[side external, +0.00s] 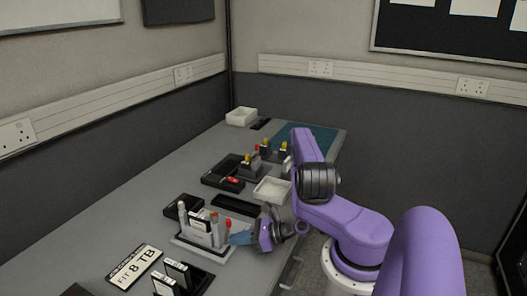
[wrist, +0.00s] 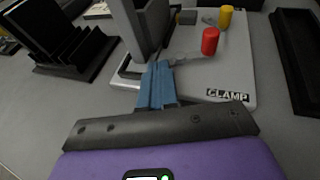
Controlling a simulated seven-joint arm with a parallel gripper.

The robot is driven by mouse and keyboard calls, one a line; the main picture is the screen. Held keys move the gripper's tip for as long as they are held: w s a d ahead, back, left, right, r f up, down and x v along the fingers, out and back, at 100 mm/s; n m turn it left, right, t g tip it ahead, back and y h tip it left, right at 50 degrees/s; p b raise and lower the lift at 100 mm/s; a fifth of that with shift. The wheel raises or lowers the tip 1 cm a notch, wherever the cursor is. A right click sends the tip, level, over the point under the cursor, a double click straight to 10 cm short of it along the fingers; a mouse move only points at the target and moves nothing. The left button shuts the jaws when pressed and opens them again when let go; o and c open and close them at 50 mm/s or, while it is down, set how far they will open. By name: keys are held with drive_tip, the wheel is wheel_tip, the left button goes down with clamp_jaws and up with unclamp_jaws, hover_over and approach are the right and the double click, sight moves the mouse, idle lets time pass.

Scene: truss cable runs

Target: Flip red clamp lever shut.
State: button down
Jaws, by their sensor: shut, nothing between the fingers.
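The red clamp lever (wrist: 210,41) shows in the wrist view as a red cylindrical grip, standing roughly upright over a pale base plate (wrist: 190,88) lettered CLAMP. In the side view a small red tip (side external: 214,216) stands on the grey fixture. My gripper (wrist: 160,68) has blue fingers pressed together, with nothing between them. The fingertips are over the near edge of the plate, to the left of the red grip and nearer the camera, apart from it. In the side view my gripper (side external: 234,238) is low at the fixture's right side. The lever's pivot is hard to make out.
A dark grey upright (wrist: 135,25) rises just left of my fingertips. A yellow grip (wrist: 225,17) stands behind the red one. A black slotted rack (wrist: 75,55) is at left and a black tray (wrist: 296,60) at right. Bare bench (side external: 125,215) lies left of the fixture.

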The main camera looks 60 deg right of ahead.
sight(241, 228)
drive_tip(key=n+y, duration=0.1)
drive_tip(key=d+n+g+y, duration=0.1)
drive_tip(key=shift+d+n+g+y, duration=0.1)
drive_tip(key=shift+n+g+y, duration=0.2)
drive_tip(key=shift+n+y, duration=0.1)
drive_tip(key=n+g+y, duration=0.1)
drive_tip(key=d+n+g+y, duration=0.1)
drive_tip(key=n+g+y, duration=0.1)
drive_tip(key=shift+w+d+n+y, duration=0.1)
drive_tip(key=shift+d+n+y, duration=0.15)
drive_tip(key=shift+n+y, duration=0.05)
drive_tip(key=n+g+y, duration=0.1)
drive_tip(key=n+g, duration=0.1)
drive_tip(key=w+d+n+g+y, duration=0.1)
drive_tip(key=g, duration=0.1)
drive_tip(key=n+g, duration=0.2)
drive_tip(key=shift+w+d+n+y, duration=0.15)
drive_tip(key=shift+d+n+y, duration=0.15)
drive_tip(key=shift+d+y, duration=0.1)
drive_tip(key=v, duration=0.9)
drive_tip(key=f+v, duration=0.1)
drive_tip(key=v, duration=0.4)
drive_tip(key=shift+w+d+f, duration=0.1)
drive_tip(key=shift+w+d, duration=0.05)
drive_tip(key=shift+d, duration=0.1)
wheel_tip(241, 228, up, 21)
drive_tip(key=shift+a, duration=0.15)
